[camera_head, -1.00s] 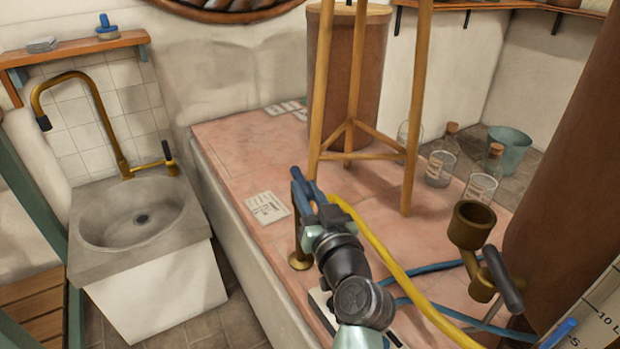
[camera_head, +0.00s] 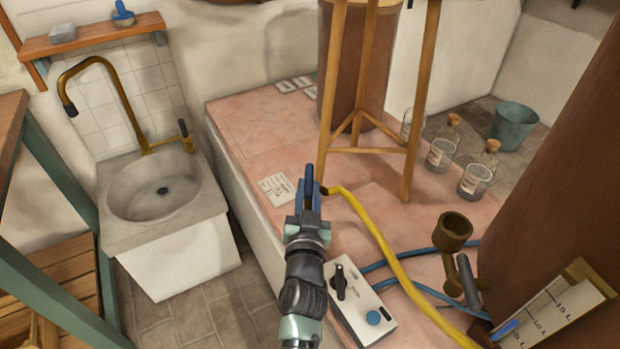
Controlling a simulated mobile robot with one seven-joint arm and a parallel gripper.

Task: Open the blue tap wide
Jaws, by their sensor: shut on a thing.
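The blue tap's lever (camera_head: 309,173) stands out just beyond my gripper (camera_head: 308,192), over the pink tiled bench. My gripper is shut on this blue lever, and the jaws cover its near part. The lever points almost straight away from me. The tap's brass body is hidden behind my gripper and arm. A yellow hose (camera_head: 382,243) begins just right of the jaws; whether it joins the tap cannot be seen.
A white control box (camera_head: 360,313) with a black knob and blue button lies right of my arm. A wooden tripod (camera_head: 327,100) stands beyond the gripper. Glass bottles (camera_head: 476,178) and a brass cup (camera_head: 454,230) are to the right. A stone sink (camera_head: 150,215) is left.

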